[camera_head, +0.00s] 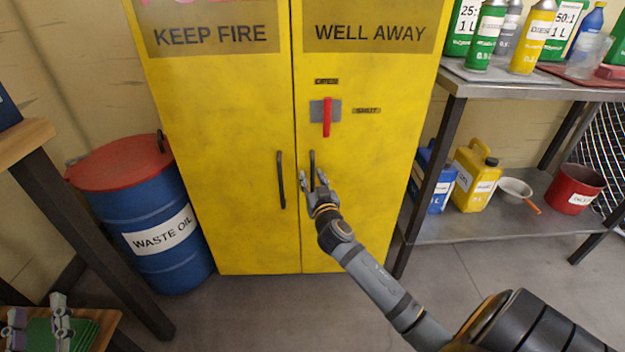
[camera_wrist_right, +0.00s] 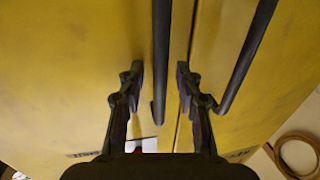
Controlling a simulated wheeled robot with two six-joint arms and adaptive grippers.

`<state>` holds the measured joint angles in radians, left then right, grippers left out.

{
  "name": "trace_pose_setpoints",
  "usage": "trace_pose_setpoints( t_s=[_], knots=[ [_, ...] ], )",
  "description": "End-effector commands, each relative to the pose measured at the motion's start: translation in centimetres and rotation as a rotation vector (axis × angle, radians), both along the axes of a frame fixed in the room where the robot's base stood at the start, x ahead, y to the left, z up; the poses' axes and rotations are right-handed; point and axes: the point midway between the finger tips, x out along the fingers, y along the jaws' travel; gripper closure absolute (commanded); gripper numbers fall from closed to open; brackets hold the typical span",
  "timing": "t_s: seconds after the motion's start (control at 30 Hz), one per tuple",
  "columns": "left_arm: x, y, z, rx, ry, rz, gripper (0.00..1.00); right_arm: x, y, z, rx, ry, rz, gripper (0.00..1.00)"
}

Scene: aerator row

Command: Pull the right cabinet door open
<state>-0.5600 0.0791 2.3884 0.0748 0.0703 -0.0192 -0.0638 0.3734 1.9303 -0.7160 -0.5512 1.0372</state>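The yellow cabinet's right door (camera_head: 365,120) looks closed, level with the left door (camera_head: 220,130). The right door has a black vertical handle (camera_head: 312,165), which also shows in the wrist view (camera_wrist_right: 161,60). My right gripper (camera_head: 318,178) is at this handle. In the wrist view its two fingers (camera_wrist_right: 160,75) are spread on either side of the handle, with visible gaps. A red lever (camera_head: 327,117) above hangs straight down from a grey plate. My left gripper (camera_head: 38,318) is at the lower left, fingers apart and empty, far from the cabinet.
The left door's handle (camera_head: 281,180) is close beside, also in the wrist view (camera_wrist_right: 245,60). A blue waste oil drum (camera_head: 155,235) stands left of the cabinet. A metal shelf table (camera_head: 470,232) with cans stands right. Floor in front is clear.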

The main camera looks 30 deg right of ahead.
Motion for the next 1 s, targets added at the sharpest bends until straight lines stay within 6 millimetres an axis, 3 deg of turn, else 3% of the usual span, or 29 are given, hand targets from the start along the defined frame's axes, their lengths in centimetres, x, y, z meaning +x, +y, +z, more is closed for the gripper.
trace_pose_setpoints(
  t_s=[0.07, 0.33, 1.0],
  knots=[
    [0.0, 0.0, 0.0, 0.0, 0.0, 0.0, 0.6, -0.02, 0.01, -0.01, 0.0, 0.0, 0.0, 0.65],
    [0.02, 0.0, -0.02, 0.0, 0.001, 0.0, 0.6, -0.05, 0.02, -0.02, 0.0, 0.0, 0.0, 1.0],
    [0.02, 0.0, -0.03, 0.0, 0.002, 0.0, 0.6, -0.06, 0.01, -0.05, 0.0, 0.001, 0.001, 1.0]
  ],
)
